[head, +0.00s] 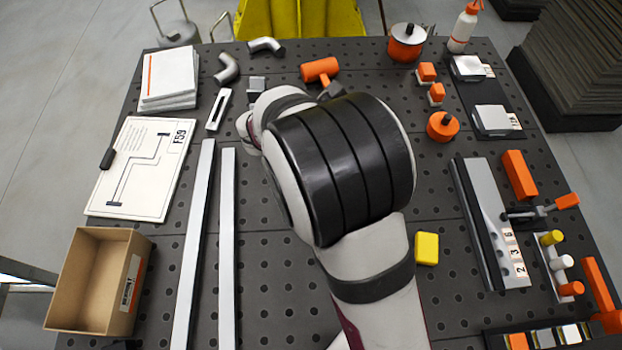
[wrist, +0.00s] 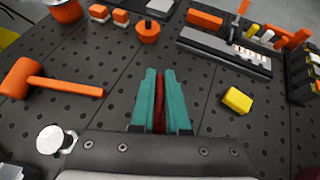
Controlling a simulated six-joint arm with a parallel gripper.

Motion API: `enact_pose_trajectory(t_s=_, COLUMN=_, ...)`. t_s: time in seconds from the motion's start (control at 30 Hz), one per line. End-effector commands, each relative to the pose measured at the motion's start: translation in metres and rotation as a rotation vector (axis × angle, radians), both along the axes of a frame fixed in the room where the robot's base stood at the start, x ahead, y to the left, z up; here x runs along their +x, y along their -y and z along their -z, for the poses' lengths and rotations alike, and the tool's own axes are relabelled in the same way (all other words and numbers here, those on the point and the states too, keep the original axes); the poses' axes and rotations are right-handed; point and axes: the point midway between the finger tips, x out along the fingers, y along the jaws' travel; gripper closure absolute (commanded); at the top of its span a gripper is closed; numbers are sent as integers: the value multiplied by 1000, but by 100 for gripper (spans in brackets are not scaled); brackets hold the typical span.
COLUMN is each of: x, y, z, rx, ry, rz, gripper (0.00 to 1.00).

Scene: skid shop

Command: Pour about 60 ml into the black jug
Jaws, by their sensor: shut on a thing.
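My gripper (wrist: 160,72) shows in the wrist view as two teal fingers, close together and pointing away over the pegboard table. A narrow dark red thing (wrist: 159,105) shows between them; too little of it is visible to say what it is. In the head view my arm hides the gripper and whatever it holds. I cannot make out a black jug in either view. A white bottle with an orange cap (head: 461,32) stands at the far right of the table.
An orange mallet (wrist: 22,80) lies left of the gripper and a yellow block (wrist: 237,100) right. A round orange piece (wrist: 147,32) is beyond. An open cardboard box (head: 75,305), two long rails (head: 226,250) and a grey slotted fixture (head: 488,215) flank my arm.

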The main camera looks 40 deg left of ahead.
Motion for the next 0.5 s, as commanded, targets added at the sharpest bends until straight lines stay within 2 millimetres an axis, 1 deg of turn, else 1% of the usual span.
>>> enact_pose_trajectory(t_s=0.3, x=-5, y=-3, z=1, rx=-31, ry=69, rz=-3, gripper=100)
enact_pose_trajectory(t_s=0.5, x=-6, y=-3, z=0, rx=-36, ry=81, rz=-2, gripper=100)
